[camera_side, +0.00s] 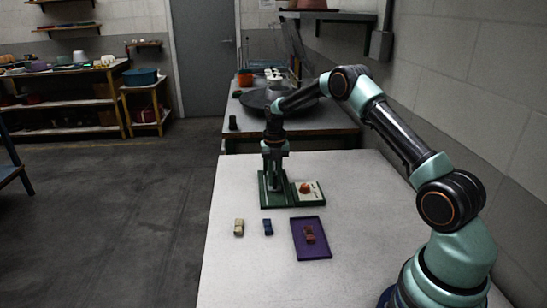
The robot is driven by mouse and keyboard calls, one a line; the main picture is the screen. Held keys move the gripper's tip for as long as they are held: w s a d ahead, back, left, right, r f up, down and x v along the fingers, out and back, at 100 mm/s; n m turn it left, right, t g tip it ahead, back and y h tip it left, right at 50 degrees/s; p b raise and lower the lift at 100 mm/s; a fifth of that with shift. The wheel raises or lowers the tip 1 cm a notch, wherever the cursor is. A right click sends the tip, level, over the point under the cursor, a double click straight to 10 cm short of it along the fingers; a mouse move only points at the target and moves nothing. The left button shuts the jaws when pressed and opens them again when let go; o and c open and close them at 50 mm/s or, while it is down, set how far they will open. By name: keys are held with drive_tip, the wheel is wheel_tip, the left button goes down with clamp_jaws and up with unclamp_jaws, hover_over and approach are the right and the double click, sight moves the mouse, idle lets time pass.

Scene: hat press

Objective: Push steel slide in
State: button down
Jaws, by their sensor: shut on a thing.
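A small green press (268,202) stands on the white table, near its far part. On its right half is a pale plate with a small orange-red piece (305,187) on it. My gripper (273,178) points down over the left half of the press, and its jaws are closed on a part there. The held part is small, dark and mostly hidden by the jaws. I cannot make out the steel slide clearly, nor how far in it sits.
In front of the press lie a tan block (239,227), a blue block (267,227) and a purple tray (325,252) with a reddish-brown piece (309,235) in it. The near table (250,280) is clear. A darker table with a large round pan stands behind.

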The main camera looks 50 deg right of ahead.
drive_tip(key=c, duration=0.8)
unclamp_jaws()
drive_tip(key=shift+w+d+r, duration=0.1)
drive_tip(key=shift+w+d, duration=0.1)
drive_tip(key=shift+c, duration=0.2)
drive_tip(key=shift+a, duration=0.1)
wheel_tip(320, 180, up, 12)
drive_tip(key=shift+s, duration=0.1)
